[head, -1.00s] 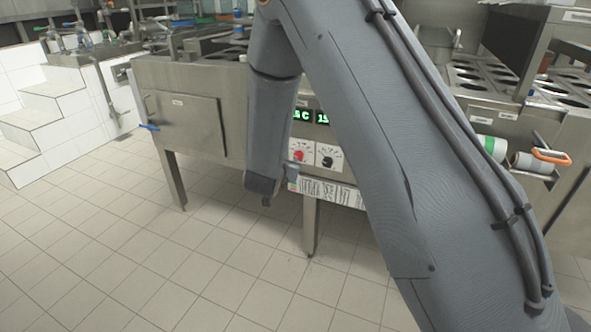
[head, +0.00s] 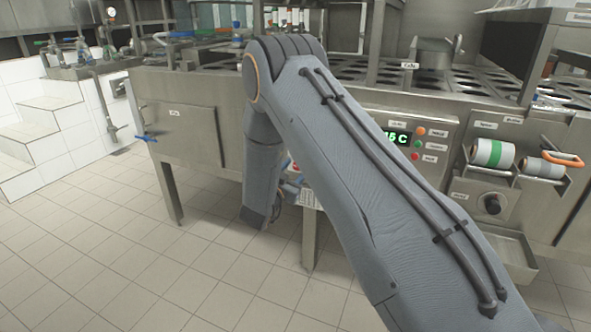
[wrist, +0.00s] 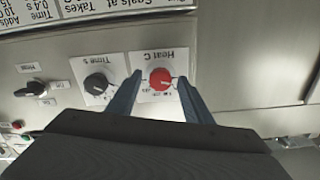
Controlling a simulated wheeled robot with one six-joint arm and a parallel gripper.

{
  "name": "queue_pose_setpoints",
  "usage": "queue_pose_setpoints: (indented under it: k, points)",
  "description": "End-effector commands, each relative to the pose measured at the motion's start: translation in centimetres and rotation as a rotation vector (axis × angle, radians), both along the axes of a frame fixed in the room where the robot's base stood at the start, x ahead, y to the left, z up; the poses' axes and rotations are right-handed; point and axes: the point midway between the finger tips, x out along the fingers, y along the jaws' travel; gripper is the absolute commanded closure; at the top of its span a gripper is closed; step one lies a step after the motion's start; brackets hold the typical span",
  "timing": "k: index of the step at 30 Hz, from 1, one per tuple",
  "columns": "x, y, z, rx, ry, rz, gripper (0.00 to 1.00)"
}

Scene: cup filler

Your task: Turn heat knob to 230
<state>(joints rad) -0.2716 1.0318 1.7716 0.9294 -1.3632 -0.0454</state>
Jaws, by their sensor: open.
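The heat knob (wrist: 161,78) is round and red, on a white plate marked "Heat C" that appears upside down in the wrist view. My gripper (wrist: 159,84) is open, with one finger on each side of the red knob. Its tips overlap the plate's edges in the picture; I cannot tell whether they touch the knob. The scale numbers are too small to read. In the head view my arm hides most of the knobs and the gripper. A green display (head: 397,138) shows there, partly covered, its visible end reading "5 C".
A black "Time" knob (wrist: 97,83) sits close beside the heat knob. A black switch (wrist: 37,89) is further left. A sign with large print (wrist: 85,12) runs along the picture's top. Metal panel at the right is bare. The tiled floor (head: 120,250) is clear.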

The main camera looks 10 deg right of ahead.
Motion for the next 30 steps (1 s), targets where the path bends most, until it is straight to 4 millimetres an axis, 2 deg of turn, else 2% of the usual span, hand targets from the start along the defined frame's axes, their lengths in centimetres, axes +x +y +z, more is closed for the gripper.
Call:
queue_pose_setpoints:
  k: [11, 18, 30]
  points:
    - [0.58, -0.38, 0.04, 0.0, 0.0, 0.001, 0.54]
    - [0.57, -0.37, 0.04, 0.0, 0.0, 0.001, 0.94]
    - [0.55, -0.38, 0.04, 0.059, -0.043, 0.001, 0.95]
